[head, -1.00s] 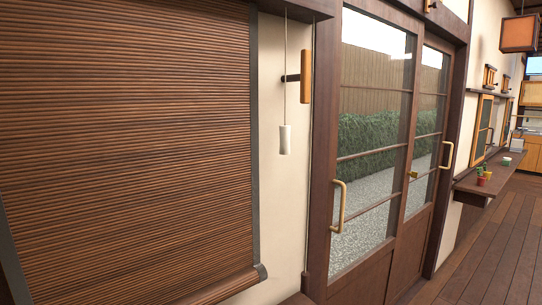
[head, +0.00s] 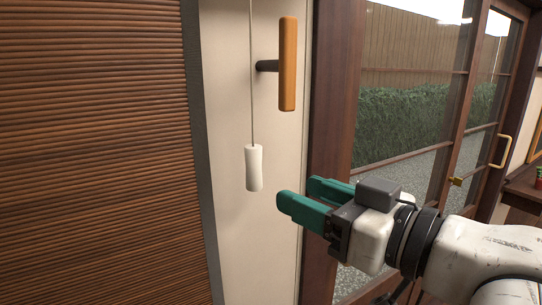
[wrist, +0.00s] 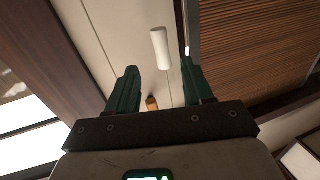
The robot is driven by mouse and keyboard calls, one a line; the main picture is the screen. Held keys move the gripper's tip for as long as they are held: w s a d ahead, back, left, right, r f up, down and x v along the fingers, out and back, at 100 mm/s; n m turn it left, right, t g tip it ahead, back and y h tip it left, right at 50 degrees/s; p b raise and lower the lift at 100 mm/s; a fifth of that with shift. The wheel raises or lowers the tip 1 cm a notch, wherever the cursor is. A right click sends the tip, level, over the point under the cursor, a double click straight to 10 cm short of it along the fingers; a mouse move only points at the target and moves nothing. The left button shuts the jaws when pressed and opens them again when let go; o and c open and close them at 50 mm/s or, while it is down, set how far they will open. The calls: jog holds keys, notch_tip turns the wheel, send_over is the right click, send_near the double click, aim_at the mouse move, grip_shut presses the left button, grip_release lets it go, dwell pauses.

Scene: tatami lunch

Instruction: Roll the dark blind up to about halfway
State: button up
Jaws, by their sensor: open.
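The dark blind (head: 95,150) of brown slats hangs at the left of the head view, and its bottom edge is out of frame there. It also shows at the upper right of the wrist view (wrist: 255,45). A white pull handle (head: 254,168) hangs on a thin cord (head: 252,75) beside the blind. In the wrist view the white handle (wrist: 160,48) appears beyond the fingertips, between their lines. My gripper (head: 302,198) is open and empty, with green fingers pointing left, to the right of the handle and a little below it, apart from it.
An orange wooden peg (head: 288,65) on a dark stem sticks out of the cream wall (head: 240,245) just right of the cord. A glazed sliding door (head: 400,110) with a wooden frame stands to the right, behind my arm.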

aim_at(259, 170)
jog(key=x, duration=0.3)
jog(key=p+x, duration=0.1)
jog(key=x, duration=0.3)
jog(key=r+p+x, duration=0.1)
jog(key=x, duration=0.3)
jog(key=shift+s+a, duration=0.1)
grip_shut()
dwell(0.3)
